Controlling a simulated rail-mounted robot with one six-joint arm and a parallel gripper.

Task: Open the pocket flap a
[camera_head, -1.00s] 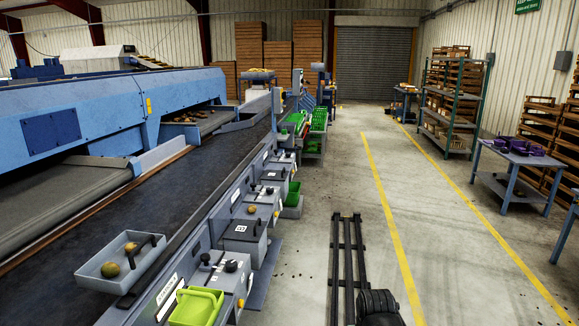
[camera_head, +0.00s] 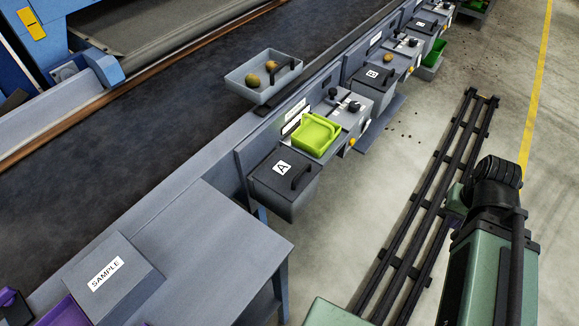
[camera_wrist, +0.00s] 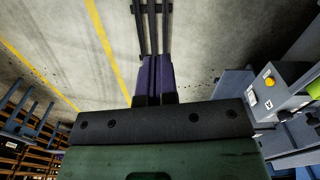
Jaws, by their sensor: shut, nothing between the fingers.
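Pocket flap A (camera_head: 283,172) is a dark grey lid marked with a white "A" label. It has a black bar handle (camera_head: 301,176) on its right side. It lies closed over a grey pocket box at the side of the conveyor, in the middle of the head view. My gripper (camera_wrist: 153,62) shows in the wrist view as purple fingers, shut and empty, over bare floor and rail. It is clear of flap A, and nothing touches the handle. I cannot make out its fingertips in the head view.
A lime-green tray (camera_head: 316,135) sits just beyond flap A, beside black knobs. Flap B (camera_head: 373,74) is farther along. A grey bin (camera_head: 262,88) with potatoes stands on the conveyor edge. A table (camera_head: 215,235) with a SAMPLE box (camera_head: 112,278) is nearer.

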